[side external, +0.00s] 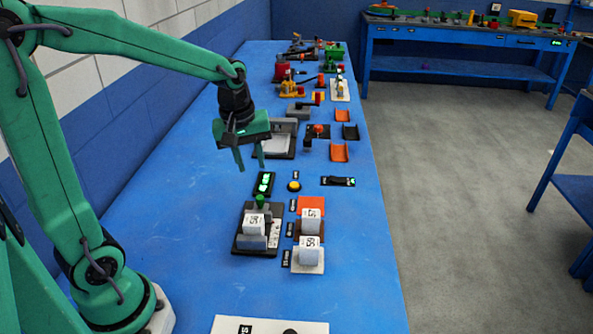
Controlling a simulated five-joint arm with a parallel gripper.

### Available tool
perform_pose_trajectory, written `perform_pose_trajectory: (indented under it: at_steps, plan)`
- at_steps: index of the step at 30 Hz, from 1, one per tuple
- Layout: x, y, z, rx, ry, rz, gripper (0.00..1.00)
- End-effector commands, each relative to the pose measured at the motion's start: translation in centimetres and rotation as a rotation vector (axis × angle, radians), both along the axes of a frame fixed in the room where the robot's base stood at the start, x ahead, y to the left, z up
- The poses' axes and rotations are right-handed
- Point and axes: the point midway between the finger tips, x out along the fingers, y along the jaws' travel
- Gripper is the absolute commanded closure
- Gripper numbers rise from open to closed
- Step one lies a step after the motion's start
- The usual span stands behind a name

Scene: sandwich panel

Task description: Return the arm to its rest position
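My green arm reaches in from the left over the blue table (190,215). My gripper (249,166) points down, its two fingers apart with nothing between them. It hangs above the table, beyond the black fixture (258,251) and left of the grey tray (287,147). The black fixture holds a white block with dark print (254,224) and has a green knob on top. Two more white printed blocks stand to its right, one on a brown pad (310,220) and one nearer on a pale pad (309,247).
A green-lit display (264,184), a yellow button (294,186) and a black switch (338,181) lie below my gripper. An orange pad (311,205) is empty. Orange and black brackets, clamps and tools crowd the far end. The table's left side is clear. A white card (268,325) lies at the front.

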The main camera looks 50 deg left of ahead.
Motion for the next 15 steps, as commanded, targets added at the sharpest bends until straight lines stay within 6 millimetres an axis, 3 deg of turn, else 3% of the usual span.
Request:
perform_pose_trajectory:
  at_steps: [6, 15]
  plan:
    - [-2.9, -1.9, 2.6, 0.052, -0.071, -0.231, 0.70]
    - [-7.1, -4.1, 4.8, 0.143, -0.160, -0.546, 0.70]
